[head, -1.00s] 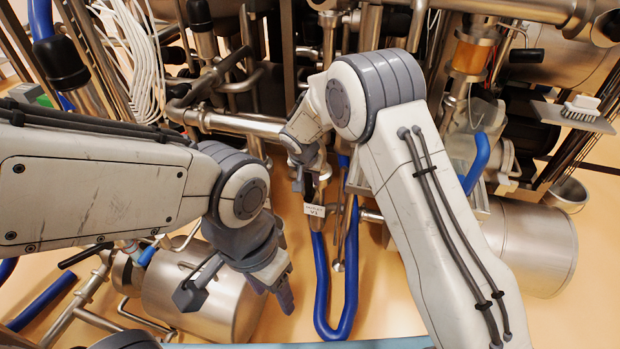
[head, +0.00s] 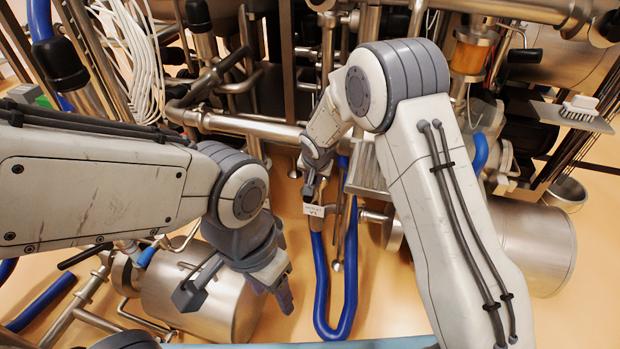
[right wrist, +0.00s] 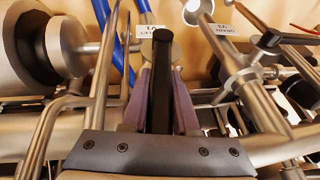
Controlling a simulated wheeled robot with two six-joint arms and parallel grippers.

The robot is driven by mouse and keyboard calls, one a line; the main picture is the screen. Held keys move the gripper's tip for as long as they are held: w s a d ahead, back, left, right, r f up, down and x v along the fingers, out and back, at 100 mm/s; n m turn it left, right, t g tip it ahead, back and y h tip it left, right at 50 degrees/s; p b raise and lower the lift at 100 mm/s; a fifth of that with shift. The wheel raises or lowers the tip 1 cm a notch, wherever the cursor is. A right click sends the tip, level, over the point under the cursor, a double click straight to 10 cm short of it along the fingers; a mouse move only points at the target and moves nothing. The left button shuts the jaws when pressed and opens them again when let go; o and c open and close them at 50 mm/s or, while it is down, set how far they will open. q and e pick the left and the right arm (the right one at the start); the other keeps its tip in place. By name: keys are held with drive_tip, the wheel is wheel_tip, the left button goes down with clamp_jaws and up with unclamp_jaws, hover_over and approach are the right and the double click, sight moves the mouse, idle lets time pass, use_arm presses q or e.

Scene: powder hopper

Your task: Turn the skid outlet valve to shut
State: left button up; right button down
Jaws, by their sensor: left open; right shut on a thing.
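A black lever handle (right wrist: 162,85) stands upright in the middle of the right wrist view. My right gripper (right wrist: 163,100) is shut on it, with a purplish finger on each side. Just beyond the lever's tip is a white tag (right wrist: 151,31) that appears to read V1. In the head view a V1 tag (head: 314,210) hangs just below my right gripper (head: 311,188), where my wrist hides most of the valve. The lever's exact angle to its pipe is hard to tell. My left gripper (head: 277,288) is open and empty, lower left of the tag.
A second tag (right wrist: 222,29) and a metal T-shaped handle (right wrist: 238,80) are close on the right in the wrist view. Blue hoses (head: 346,322) loop below the valve. A steel drum (head: 190,290) lies behind my left gripper. Pipes crowd the area above.

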drive_tip(key=y+p, duration=0.1)
drive_tip(key=p, duration=0.5)
drive_tip(key=d+y+p, duration=0.1)
drive_tip(key=p, duration=0.5)
drive_tip(key=shift+s+d+f+t, duration=0.1)
drive_tip(key=shift+f+t, duration=0.1)
drive_tip(key=shift+t, duration=0.2)
drive_tip(key=c, duration=0.7)
unclamp_jaws()
drive_tip(key=shift+s, duration=0.1)
